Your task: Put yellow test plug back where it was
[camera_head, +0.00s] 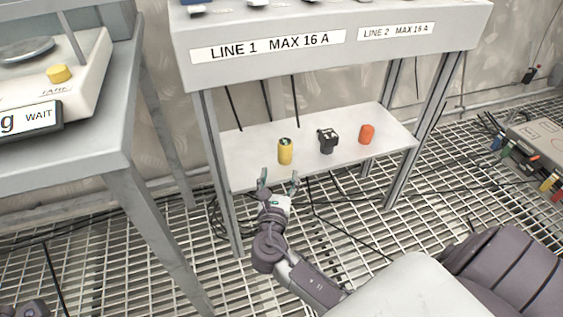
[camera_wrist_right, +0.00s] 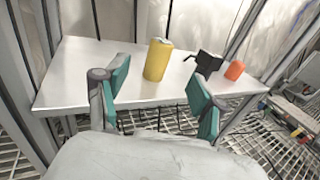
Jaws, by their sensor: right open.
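The yellow test plug (camera_head: 285,152) stands upright on the left part of the white lower shelf (camera_head: 246,146) under the line bench. My right gripper (camera_head: 278,180) is open and empty, just in front of the shelf's front edge and short of the plug. In the right wrist view the yellow plug (camera_wrist_right: 157,60) shows beyond and between the open fingers (camera_wrist_right: 160,98), with no contact. My left gripper cannot be made out; only a dark piece of what may be my own arm shows at the lower left of the head view.
A black plug (camera_head: 327,140) and an orange plug (camera_head: 366,134) stand right of the yellow one. The bench top (camera_head: 330,25) with line labels overhangs the shelf, and metal legs flank it. A scale (camera_head: 60,80) sits on the left table. Cables lie on the grating floor.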

